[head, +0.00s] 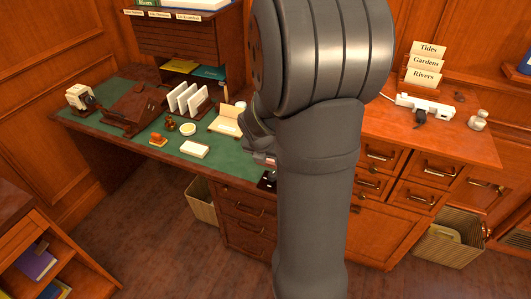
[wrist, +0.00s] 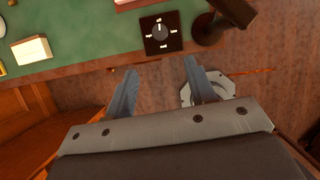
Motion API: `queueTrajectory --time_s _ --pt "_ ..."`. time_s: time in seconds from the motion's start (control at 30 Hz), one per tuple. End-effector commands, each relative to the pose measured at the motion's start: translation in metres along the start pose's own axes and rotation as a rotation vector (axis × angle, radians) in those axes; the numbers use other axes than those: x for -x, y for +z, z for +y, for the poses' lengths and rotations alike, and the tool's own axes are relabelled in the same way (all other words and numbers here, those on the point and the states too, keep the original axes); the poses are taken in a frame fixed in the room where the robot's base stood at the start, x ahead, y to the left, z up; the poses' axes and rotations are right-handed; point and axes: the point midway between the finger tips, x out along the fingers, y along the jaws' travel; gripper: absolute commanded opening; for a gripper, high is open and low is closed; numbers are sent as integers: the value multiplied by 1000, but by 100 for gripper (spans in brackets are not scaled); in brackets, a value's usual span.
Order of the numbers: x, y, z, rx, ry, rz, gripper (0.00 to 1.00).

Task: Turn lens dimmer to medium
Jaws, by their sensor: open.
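The lens dimmer (wrist: 149,45) is a small black square plate with a round grey knob (wrist: 160,31) and white marks around it. It lies near the front edge of the green desk top in the wrist view. A pale line on the knob seems to point toward the top of that picture; the mark labels are too small to read. My gripper (wrist: 160,66) is open and empty, its two blue-grey fingers apart, short of the knob in the picture and not touching it. In the head view my arm hides most of the gripper and the dimmer area.
A dark brown post (wrist: 232,12) stands just right of the dimmer. A pale block (wrist: 31,50) lies on the desk to the left; it also shows in the head view (head: 194,149). White upright dividers (head: 188,98) and a brown sloped box (head: 135,105) stand farther back.

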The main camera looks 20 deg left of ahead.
Motion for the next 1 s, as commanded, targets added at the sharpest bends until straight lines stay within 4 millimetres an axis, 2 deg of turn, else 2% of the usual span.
queueTrajectory --time_s 0.1,0.27,0.73,0.87,1.0 --pt "16 1 0 -1 1 -2 50" --pt "28 0 0 0 0 -1 50" --pt "30 0 0 -24 1 1 50" --pt "30 0 -2 -168 8 6 50" --pt "29 0 -5 -474 22 18 50"
